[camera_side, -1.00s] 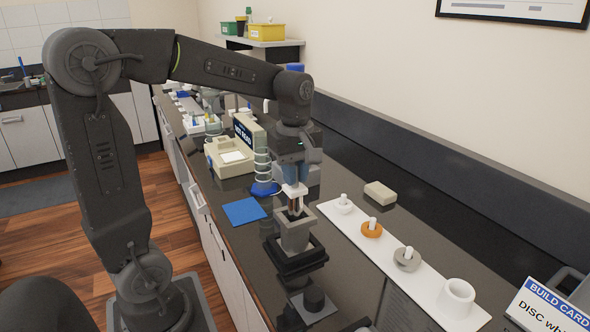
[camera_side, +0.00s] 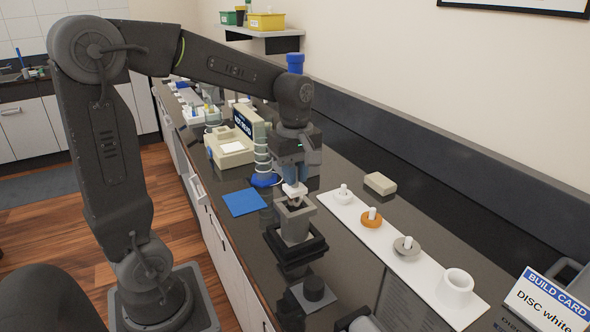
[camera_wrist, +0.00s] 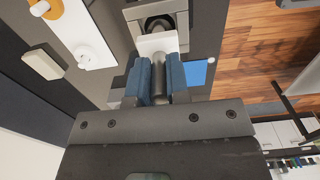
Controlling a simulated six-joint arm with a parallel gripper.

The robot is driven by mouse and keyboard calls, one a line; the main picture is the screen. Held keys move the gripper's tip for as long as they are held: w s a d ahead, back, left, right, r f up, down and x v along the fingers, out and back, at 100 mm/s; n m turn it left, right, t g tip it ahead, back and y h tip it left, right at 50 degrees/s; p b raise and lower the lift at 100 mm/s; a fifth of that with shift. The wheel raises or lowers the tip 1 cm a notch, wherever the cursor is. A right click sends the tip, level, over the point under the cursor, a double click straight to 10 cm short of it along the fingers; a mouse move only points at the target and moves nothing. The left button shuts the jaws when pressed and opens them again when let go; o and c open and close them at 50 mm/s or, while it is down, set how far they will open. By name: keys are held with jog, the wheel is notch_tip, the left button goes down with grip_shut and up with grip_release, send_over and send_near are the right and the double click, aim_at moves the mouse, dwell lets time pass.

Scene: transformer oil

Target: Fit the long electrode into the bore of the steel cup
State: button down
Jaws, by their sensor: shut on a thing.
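My gripper (camera_side: 293,189) points down over the grey block-like steel cup (camera_side: 296,226), which stands in a black base on the dark bench. In the wrist view my gripper (camera_wrist: 161,88) has its blue fingers shut on the dark cylindrical electrode (camera_wrist: 158,72), which has a white block at its far side. In the side view the white piece sits right at the cup's mouth and the electrode's lower part is hidden. The wrist view shows the cup (camera_wrist: 158,22) with a dark round bore beyond the white block. I cannot tell how deep the electrode is in it.
A white strip (camera_side: 425,269) to the right carries white, orange and grey pegged discs and a white ring. A blue mat (camera_side: 244,202) lies left. A beige block (camera_side: 380,183) and build card (camera_side: 545,300) are at right.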

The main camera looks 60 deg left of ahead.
aim_at(295, 190)
jog(key=shift+f, duration=2.25)
jog(key=c, duration=1)
grip_release()
notch_tip(295, 190, up, 14)
jog(key=shift+f, duration=0.1)
jog(key=s+d+f+m+t, duration=0.2)
jog(key=s+d+m, duration=0.1)
jog(key=m, duration=0.3)
jog(key=s+d+f+m+t, duration=0.1)
jog(key=s+d+f+m, duration=0.1)
jog(key=m, duration=0.4)
jog(key=s+d+f+m+t, duration=0.2)
jog(key=s+d+m, duration=0.3)
jog(key=s+m, duration=0.1)
jog(key=shift+s+f+t, duration=0.15)
jog(key=shift+s+t, duration=0.15)
jog(key=shift+s, duration=0.05)
